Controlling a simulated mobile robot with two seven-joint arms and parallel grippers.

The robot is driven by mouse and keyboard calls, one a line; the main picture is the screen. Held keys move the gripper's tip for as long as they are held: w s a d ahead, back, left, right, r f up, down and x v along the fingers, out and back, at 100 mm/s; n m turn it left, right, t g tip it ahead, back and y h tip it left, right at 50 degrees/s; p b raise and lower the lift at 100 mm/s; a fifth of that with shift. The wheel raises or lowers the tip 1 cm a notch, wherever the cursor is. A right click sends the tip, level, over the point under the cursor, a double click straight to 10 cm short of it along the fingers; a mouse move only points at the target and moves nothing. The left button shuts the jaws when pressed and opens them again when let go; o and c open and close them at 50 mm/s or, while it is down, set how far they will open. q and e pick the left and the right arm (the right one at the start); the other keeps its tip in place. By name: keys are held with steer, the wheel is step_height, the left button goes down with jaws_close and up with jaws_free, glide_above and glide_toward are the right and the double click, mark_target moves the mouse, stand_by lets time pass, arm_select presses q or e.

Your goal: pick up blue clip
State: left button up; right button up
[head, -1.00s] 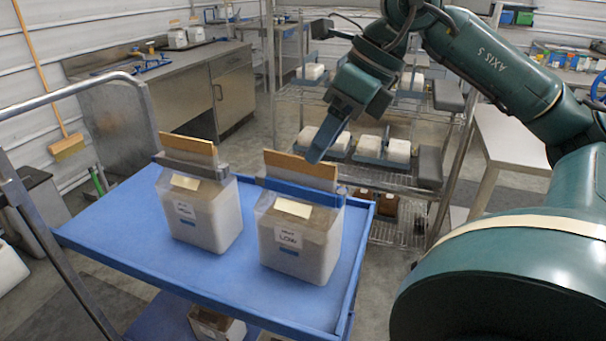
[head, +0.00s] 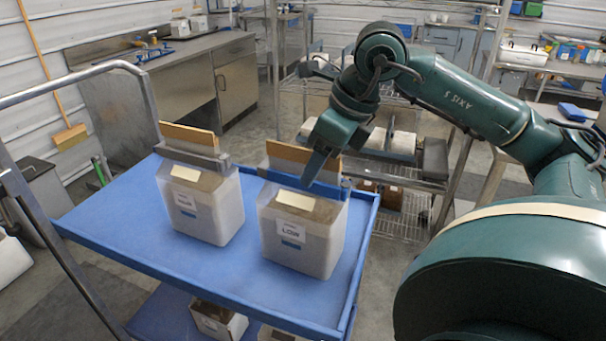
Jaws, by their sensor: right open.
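The blue clip (head: 283,179) is a long bar across the folded top of the right-hand bag, below a tan board edge. The bag (head: 292,255) is pale and translucent, labelled LOW, and stands upright on the blue cart. My right gripper (head: 313,172) reaches down from the upper right, with its fingertips at the right half of the clip and hiding part of it. The jaws are open, and I cannot tell whether they touch the clip. My left gripper is not in view.
A second bag (head: 205,215) with a grey clip (head: 190,156) stands just left on the cart (head: 110,222). The cart has a raised rim and a metal handle (head: 75,78) at left. A wire shelf rack (head: 400,183) stands behind. The cart's left part is clear.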

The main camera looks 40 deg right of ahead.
steer(key=shift+x, duration=1.1)
steer(key=shift+w+f, duration=0.15)
steer(key=shift+c, duration=0.6)
steer(key=c, duration=0.9)
steer(key=shift+c, duration=0.2)
